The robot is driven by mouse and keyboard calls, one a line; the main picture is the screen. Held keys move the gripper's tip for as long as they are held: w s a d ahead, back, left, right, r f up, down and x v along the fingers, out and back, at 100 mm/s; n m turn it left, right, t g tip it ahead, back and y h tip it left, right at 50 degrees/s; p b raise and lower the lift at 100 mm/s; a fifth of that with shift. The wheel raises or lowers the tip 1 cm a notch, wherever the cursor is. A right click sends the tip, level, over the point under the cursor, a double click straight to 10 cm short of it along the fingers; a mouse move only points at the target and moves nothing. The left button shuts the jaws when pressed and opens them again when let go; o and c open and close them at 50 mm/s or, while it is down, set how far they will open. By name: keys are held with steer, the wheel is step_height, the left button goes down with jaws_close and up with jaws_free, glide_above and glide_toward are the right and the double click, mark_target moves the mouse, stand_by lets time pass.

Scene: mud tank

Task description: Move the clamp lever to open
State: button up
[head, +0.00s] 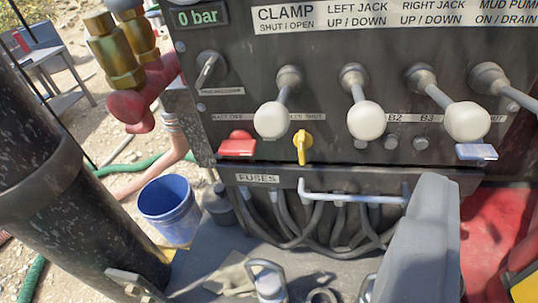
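The clamp lever (281,98) is the leftmost of a row of white-knobbed levers on the dark panel, under the sign CLAMP SHUT / OPEN (285,18). Its round knob points down and toward me, slightly left. The pressure display (196,16) reads 0 bar. A light grey angular block rises at the lower right, apart from the clamp lever in the picture. It may be part of my gripper, but I cannot make out two fingertips. Nothing is seen touching the clamp knob.
The left jack lever (362,105) stands close to the right. A small toggle (209,70) is to the left. Below are a red switch (238,144), a yellow knob (302,146) and a pale bar (352,199) before cables. A blue bucket (170,208) stands lower left.

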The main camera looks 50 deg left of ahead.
steer(key=a+f+n+y, duration=0.1)
steer(key=a+f+y, duration=0.2)
steer(key=a+f, duration=0.35)
steer(key=y, duration=0.3)
glide_toward(278, 109)
steer(key=shift+n, duration=0.4)
steer(key=x, duration=0.4)
steer(key=f+p+x, duration=0.1)
steer(key=x, duration=0.3)
steer(key=p+x, duration=0.1)
steer(key=x, duration=0.3)
steer(key=shift+a+f, duration=0.3)
steer(key=shift+a, duration=0.05)
